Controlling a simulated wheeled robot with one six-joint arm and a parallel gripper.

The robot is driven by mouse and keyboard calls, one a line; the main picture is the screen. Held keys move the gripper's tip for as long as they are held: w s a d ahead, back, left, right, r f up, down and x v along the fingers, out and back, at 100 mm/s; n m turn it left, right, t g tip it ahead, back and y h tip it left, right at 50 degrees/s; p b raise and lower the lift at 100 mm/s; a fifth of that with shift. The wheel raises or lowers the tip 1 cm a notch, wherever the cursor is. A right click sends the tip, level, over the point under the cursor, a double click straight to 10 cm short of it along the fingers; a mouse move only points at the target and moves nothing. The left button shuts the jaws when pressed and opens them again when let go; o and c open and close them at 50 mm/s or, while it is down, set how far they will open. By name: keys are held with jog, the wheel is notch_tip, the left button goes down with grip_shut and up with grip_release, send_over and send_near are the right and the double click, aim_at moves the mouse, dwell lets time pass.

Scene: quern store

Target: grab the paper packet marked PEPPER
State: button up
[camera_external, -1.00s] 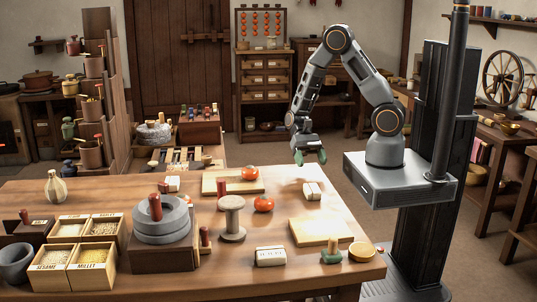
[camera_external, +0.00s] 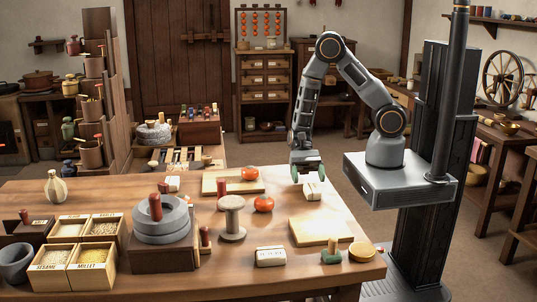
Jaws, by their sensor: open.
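Several small white paper packets lie on the wooden table. The lettering is too small to read, so I cannot tell which is marked PEPPER. My gripper (camera_external: 308,177) is open, pointing down with green fingertips apart. In the picture it is just above the far right packet and seems empty; I cannot tell the height gap.
A stone quern (camera_external: 162,222) and grain boxes (camera_external: 85,230) fill the left. The table (camera_external: 285,185) around the packet is fairly clear.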

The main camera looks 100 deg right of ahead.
aim_at(312, 187)
jog(key=shift+x, duration=2.35)
jog(key=shift+r, duration=0.15)
jog(key=c, duration=1)
jog(key=shift+r, duration=0.15)
